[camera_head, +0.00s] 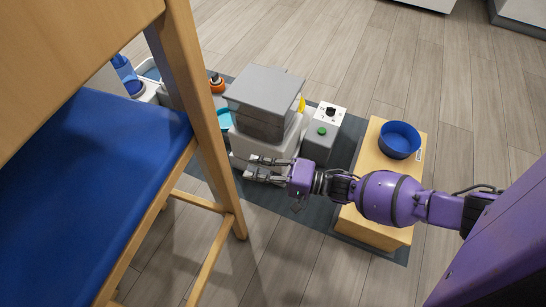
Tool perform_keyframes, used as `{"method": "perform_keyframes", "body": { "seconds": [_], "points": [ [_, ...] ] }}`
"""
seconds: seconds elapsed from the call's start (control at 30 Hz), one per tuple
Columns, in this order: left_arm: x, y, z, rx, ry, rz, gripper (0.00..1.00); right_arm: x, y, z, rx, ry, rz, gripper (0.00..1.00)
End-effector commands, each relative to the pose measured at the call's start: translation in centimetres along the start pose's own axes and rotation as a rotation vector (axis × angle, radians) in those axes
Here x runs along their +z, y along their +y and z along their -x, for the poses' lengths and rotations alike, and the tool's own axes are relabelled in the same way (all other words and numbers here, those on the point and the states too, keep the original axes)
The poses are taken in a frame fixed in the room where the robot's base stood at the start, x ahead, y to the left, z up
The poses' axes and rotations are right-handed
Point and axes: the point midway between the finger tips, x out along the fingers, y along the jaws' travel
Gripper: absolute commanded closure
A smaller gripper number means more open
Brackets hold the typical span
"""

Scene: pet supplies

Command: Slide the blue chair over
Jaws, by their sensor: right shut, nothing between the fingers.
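The blue chair (85,165) stands at the left in the head view, with a blue seat and a tan wooden frame. It is upright and close to me, cut off by the left edge. My right gripper (249,168) reaches in from the right. It is shut and empty, a little right of the chair's front leg and apart from it in the picture. It is in front of a grey and white box-like device. My left gripper does not show.
A grey-lidded device (264,95) stands on a dark mat (262,203). A wooden stand (372,232) holds a blue bowl (399,138) at the right. A grey box with a green button (321,132) and a blue bottle (126,73) are behind. Open wooden floor lies at the front.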

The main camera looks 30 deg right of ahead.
Motion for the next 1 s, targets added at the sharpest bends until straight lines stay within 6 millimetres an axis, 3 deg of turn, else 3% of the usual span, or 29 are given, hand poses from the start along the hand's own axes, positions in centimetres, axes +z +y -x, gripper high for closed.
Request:
{"method": "perform_keyframes", "body": {
  "seconds": [0.07, 0.3, 0.77, 1.0],
  "points": [
    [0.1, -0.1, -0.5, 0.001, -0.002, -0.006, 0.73, 0.3, 0.2, -1.4, -0.001, 0.0, -0.002, 1.0],
    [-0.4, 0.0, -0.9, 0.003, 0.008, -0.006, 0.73, 3.3, 0.1, -1.9, -0.001, 0.0, -0.001, 1.0],
    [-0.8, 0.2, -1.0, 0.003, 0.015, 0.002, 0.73, 4.0, 0.0, -2.0, 0.0, 0.001, 0.001, 1.0],
    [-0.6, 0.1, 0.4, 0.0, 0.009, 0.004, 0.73, 6.6, -0.2, -2.7, -0.002, -0.002, -0.001, 1.0]
  ]
}}
